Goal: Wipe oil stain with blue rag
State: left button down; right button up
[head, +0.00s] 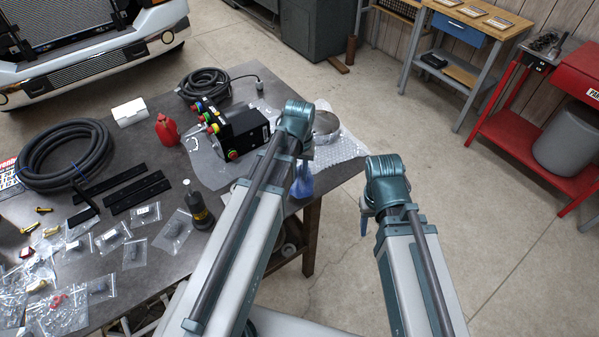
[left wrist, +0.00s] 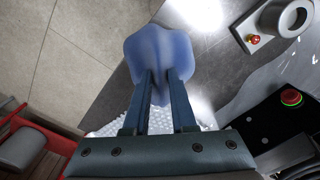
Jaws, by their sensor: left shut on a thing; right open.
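The blue rag (head: 302,183) hangs from my left gripper (head: 303,168) near the right end of the dark worktable (head: 245,82). In the left wrist view the rag (left wrist: 160,50) is pinched between the fingers (left wrist: 164,78), bunched at the tips and spread beyond them, over the table's edge. I cannot tell whether it touches the tabletop. My right gripper (head: 366,214) is mostly hidden under its own wrist, off the table's right side above the floor; it is open. I cannot make out an oil stain; my left arm covers part of the table.
A black control box (head: 243,131) with coloured buttons stands just left of my left gripper, beside bubble wrap (head: 346,146). A dark bottle (head: 198,206), hose coil (head: 62,158) and bagged parts crowd the left. Floor to the right is clear up to a red cart (head: 515,140).

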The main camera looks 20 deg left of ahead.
pick_arm(q)
jog(key=shift+r, duration=0.55)
pick_arm(e)
jog(key=shift+r, duration=0.55)
pick_arm(q)
notch_tip(320, 180, up, 3)
jog(key=p, duration=0.3)
jog(key=shift+r, duration=0.1)
pick_arm(e)
notch_tip(320, 180, up, 3)
